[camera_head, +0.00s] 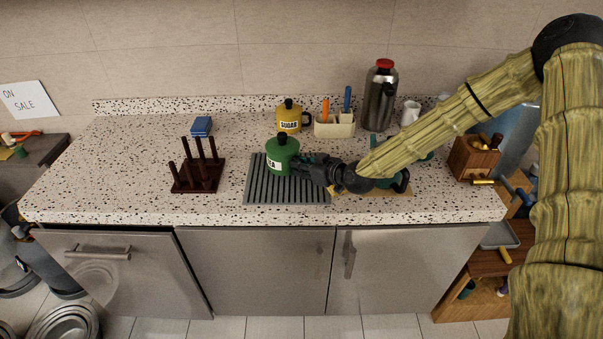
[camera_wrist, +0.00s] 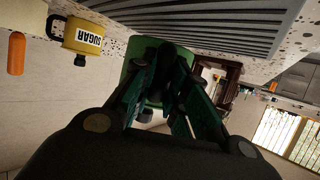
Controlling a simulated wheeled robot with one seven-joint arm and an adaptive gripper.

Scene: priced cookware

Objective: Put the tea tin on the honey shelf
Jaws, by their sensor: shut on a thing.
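The tea tin (camera_head: 279,151) is a green pot with a black-knobbed lid and a white label whose visible letters end in "EA". It appears upright at the back of the grey ribbed mat (camera_head: 290,192); I cannot tell whether it touches the mat. My gripper (camera_head: 299,165) reaches in from the right and is shut on the tin's right side. In the wrist view, which is upside down, the green tin (camera_wrist: 151,53) shows behind the dark fingers (camera_wrist: 163,75). No shelf marked honey can be made out.
A yellow sugar tin (camera_head: 289,117), a utensil holder (camera_head: 334,126) and a steel flask (camera_head: 379,98) stand behind. A dark peg rack (camera_head: 199,175) is at left. A wooden shelf unit (camera_head: 470,268) stands at lower right. The counter's left part is mostly clear.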

